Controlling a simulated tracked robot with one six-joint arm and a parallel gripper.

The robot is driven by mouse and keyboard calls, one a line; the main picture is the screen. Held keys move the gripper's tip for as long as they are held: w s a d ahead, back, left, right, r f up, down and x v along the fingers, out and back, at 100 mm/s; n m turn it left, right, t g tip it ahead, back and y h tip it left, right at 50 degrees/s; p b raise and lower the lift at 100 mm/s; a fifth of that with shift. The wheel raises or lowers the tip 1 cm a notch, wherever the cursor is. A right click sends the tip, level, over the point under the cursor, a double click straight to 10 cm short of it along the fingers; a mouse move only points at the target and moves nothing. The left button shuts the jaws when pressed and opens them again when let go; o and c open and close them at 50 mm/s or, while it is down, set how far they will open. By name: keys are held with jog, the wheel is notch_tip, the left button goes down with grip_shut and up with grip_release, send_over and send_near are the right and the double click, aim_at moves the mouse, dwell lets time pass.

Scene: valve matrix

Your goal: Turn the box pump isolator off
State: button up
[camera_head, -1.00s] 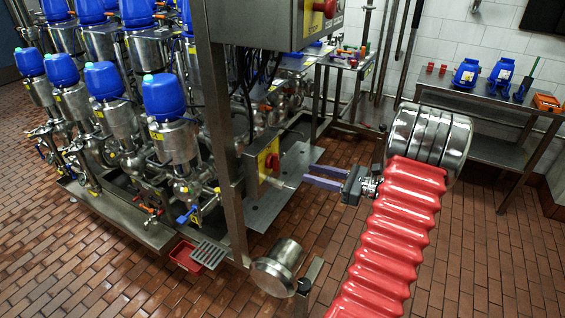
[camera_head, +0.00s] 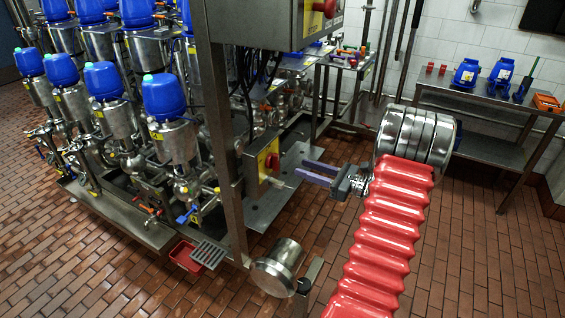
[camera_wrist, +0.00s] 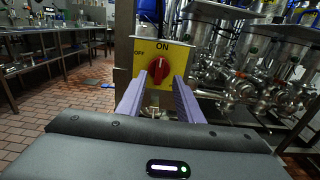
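The box pump isolator (camera_wrist: 171,55) is a yellow plate with a red rotary knob (camera_wrist: 158,67), labelled ON at the top and OFF at the left. The knob's grip looks roughly upright, towards ON. In the head view the isolator (camera_head: 266,160) sits low on the steel frame, its red knob facing right. My gripper (camera_head: 315,173) is open, with its purple fingers pointing left at the isolator and a gap between them and the knob. In the wrist view my gripper (camera_wrist: 160,92) has one finger on each side below the knob, apart from it and empty.
A steel frame post (camera_head: 219,130) stands beside the isolator, with blue-topped valves behind it. A control box with a red knob (camera_head: 325,7) hangs above. A steel cylinder (camera_head: 278,268) is low in front. A side table (camera_head: 490,105) stands at the right; tiled floor there is clear.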

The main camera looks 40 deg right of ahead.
aim_at(278, 160)
jog(key=x, duration=0.8)
jog(key=shift+w+a, duration=0.1)
jog(key=shift+w, duration=0.3)
jog(key=shift+c, duration=0.4)
grip_shut()
jog(key=shift+a+f, duration=0.1)
jog(key=shift+a, duration=0.1)
jog(key=shift+d, duration=0.1)
